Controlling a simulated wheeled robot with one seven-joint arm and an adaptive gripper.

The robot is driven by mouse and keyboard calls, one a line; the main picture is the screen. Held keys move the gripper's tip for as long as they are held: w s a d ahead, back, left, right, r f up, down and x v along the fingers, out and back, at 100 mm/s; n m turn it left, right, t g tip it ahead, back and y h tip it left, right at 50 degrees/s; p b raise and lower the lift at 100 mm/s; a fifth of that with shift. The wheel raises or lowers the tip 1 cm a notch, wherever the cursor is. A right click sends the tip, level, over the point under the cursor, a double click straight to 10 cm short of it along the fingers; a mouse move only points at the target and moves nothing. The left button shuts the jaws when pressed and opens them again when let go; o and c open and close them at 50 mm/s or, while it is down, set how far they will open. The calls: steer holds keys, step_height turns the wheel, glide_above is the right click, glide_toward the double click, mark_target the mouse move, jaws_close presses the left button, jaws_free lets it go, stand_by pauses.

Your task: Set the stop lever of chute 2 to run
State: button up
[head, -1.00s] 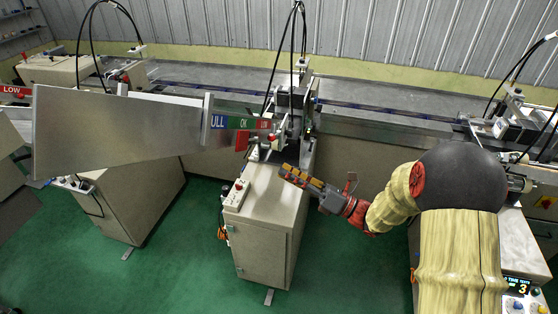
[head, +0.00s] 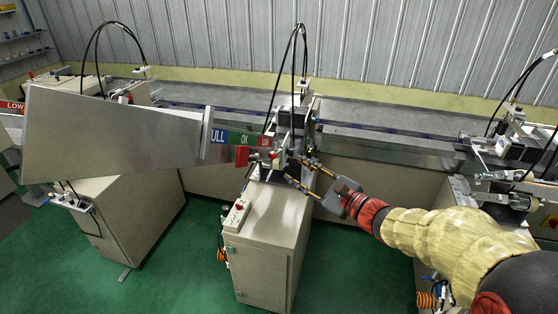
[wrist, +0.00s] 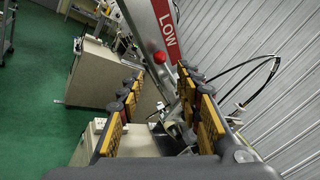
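A metal chute (head: 110,135) with blue, green and red level labels slopes to a machine head on the middle cabinet; no chute number is legible. A small red ball knob (wrist: 160,57), which looks like the stop lever's end, stands beside the chute's red LOW label (wrist: 169,42) in the wrist view. In the head view a red knob (head: 274,155) shows below that label. My gripper (head: 297,167) is open and empty at the machine head, fingers pointing left. In the wrist view the knob appears just beyond the gap between my fingertips (wrist: 163,82). The lever's shaft is mostly hidden.
A control box (head: 237,214) with buttons sits on the middle cabinet (head: 262,255). A conveyor runs behind, with black hoses (head: 303,50) arching above the machine head. Green floor is clear between cabinets.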

steer(key=x, duration=0.7)
steer(key=shift+w+a, duration=0.25)
steer(key=shift+a, duration=0.05)
steer(key=shift+c, duration=1.4)
jaws_close()
